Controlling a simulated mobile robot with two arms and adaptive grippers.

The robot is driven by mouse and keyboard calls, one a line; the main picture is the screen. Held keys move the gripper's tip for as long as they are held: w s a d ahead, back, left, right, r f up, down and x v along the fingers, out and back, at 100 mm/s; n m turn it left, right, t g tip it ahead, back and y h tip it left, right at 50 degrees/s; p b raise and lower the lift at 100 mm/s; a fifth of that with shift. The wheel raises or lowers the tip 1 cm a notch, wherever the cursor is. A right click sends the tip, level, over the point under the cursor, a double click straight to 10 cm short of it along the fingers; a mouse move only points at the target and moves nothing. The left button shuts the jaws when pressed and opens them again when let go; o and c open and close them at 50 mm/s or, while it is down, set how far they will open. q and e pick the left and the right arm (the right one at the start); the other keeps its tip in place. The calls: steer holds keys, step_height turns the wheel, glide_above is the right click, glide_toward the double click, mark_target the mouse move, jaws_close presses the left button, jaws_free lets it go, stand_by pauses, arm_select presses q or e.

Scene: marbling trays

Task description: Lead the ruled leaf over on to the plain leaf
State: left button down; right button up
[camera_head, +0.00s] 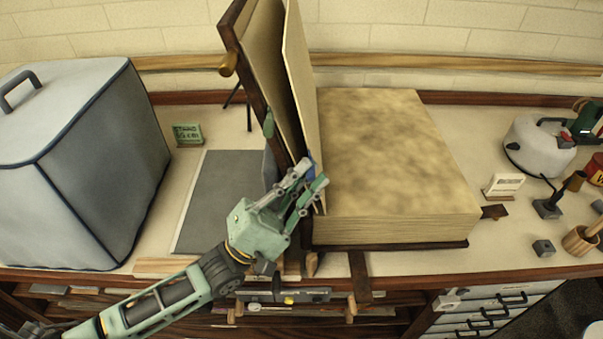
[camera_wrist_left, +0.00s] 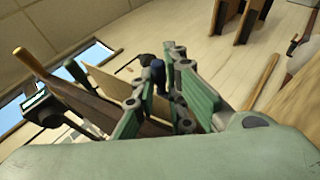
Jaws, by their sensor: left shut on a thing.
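A large thick book lies on the bench. Its right side shows a mottled tan plain leaf (camera_head: 385,135) lying flat on the page block. A stiff cream leaf (camera_head: 301,75) stands nearly upright at the spine, beside the raised dark cover; I take it as the ruled leaf, but no ruling shows. My left gripper (camera_head: 315,174) is at this leaf's near lower edge, shut on a small blue tab there. The tab (camera_wrist_left: 158,75) also shows between the fingers in the left wrist view. My right gripper is not in view.
The dark wooden cover (camera_head: 262,100) stands up left of the leaf. A grey covered box (camera_head: 100,170) and a dark grey mat (camera_head: 207,205) are to the left. A kettle-like appliance (camera_head: 540,145), a small white card (camera_head: 503,186) and a wooden pot (camera_head: 580,240) are to the right.

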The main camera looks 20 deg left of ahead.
arm_select(q)
steer(key=c, duration=1.8)
jaws_free()
steer(key=shift+a+f, duration=0.1)
steer(key=v, duration=1.1)
steer(key=shift+s+a+f, duration=0.15)
steer(key=shift+s+f, duration=0.05)
steer(key=shift+f, duration=0.05)
